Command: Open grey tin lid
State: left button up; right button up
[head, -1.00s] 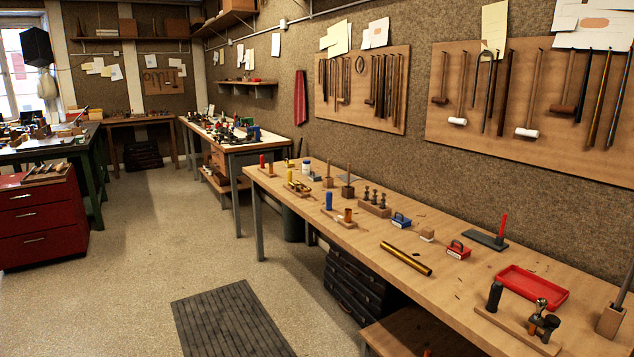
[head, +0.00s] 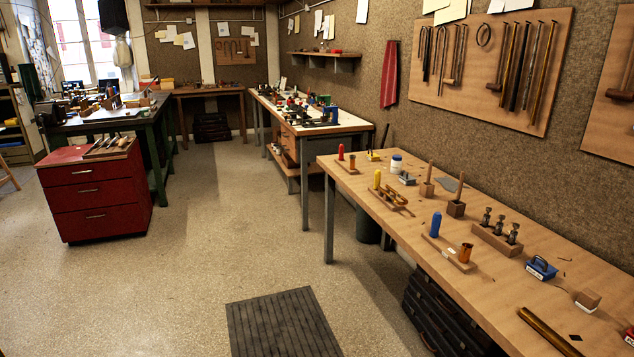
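A small grey box (head: 407,178) stands on the long wooden bench (head: 465,270), near its far end, beside a white jar (head: 396,164). It looks like the grey tin, but it is too small to make out its lid clearly. A blue tin (head: 541,267) with a handle on top and a pale label stands nearer on the same bench. A red tin (head: 629,334) is cut off at the right edge. Neither of my grippers is in view.
Yellow-handled (head: 377,180) and blue-handled (head: 436,224) tools on wooden blocks stand near the bench's front edge. A brass tube (head: 548,331) lies nearer. Black cases (head: 440,315) are under the bench. The floor (head: 230,215) left of it is open, with a dark mat (head: 283,322).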

aim_at(407, 177)
jog(key=i+z, duration=0.1)
jog(key=i, duration=0.45)
jog(key=i+j+z, duration=0.1)
jog(key=i, duration=0.45)
jog(key=i+j+z, duration=0.1)
jog(key=i, duration=0.45)
jog(key=j, duration=0.05)
